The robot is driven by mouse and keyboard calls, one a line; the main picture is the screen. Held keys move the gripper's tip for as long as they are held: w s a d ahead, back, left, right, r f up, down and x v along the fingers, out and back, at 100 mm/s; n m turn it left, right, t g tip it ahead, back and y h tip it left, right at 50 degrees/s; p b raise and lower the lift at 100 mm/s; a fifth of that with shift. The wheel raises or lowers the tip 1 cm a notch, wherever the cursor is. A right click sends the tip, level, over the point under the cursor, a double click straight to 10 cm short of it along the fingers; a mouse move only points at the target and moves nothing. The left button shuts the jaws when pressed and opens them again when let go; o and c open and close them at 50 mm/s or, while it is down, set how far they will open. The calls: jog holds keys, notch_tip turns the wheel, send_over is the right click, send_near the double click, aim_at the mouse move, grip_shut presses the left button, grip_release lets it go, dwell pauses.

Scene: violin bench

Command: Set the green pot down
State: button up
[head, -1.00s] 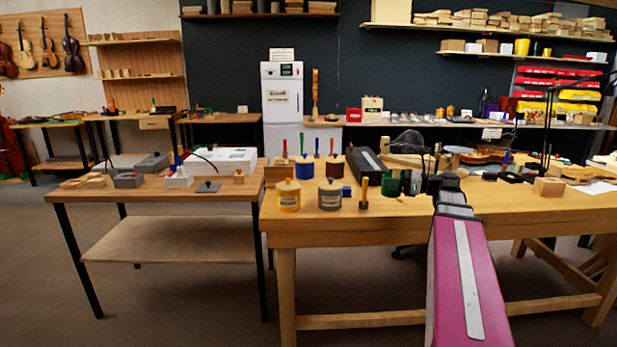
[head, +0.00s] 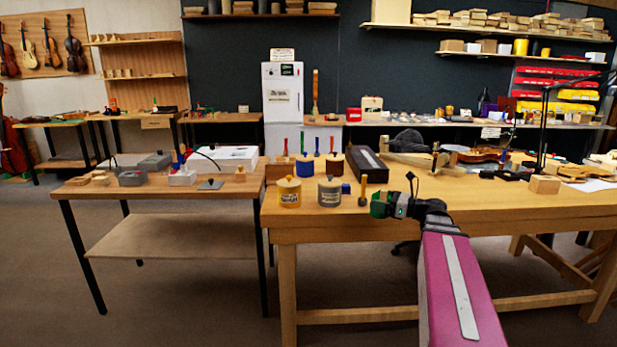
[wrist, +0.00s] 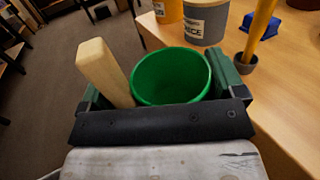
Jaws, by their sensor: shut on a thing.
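The green pot (wrist: 172,78) is round and open-topped, and it looks empty inside. My gripper (wrist: 160,85) is shut on it, with dark green fingers on either side. A pale wooden block (wrist: 105,70) stands between the left finger and the pot; I cannot tell whether it is part of the pot. In the head view the pot (head: 379,205) and my gripper (head: 388,206) are at the bench's front edge. The wrist view has floor on one side of the pot and bench top on the other. The pot's underside is hidden.
The wooden bench (head: 480,208) has a grey tin (head: 330,192) and a yellow tin (head: 289,194) left of the pot. A yellow-handled tool stands in a small dark cup (wrist: 246,64) close beside my gripper. A long dark case (head: 367,165) lies behind.

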jog(key=s+a+f+m+t+h, duration=0.1)
jog(key=a+f, duration=0.4)
jog(key=f, duration=0.5)
jog(key=shift+s+f+m+t+h, duration=0.4)
jog(key=shift+s+t, duration=0.2)
jog(key=shift+s, duration=0.6)
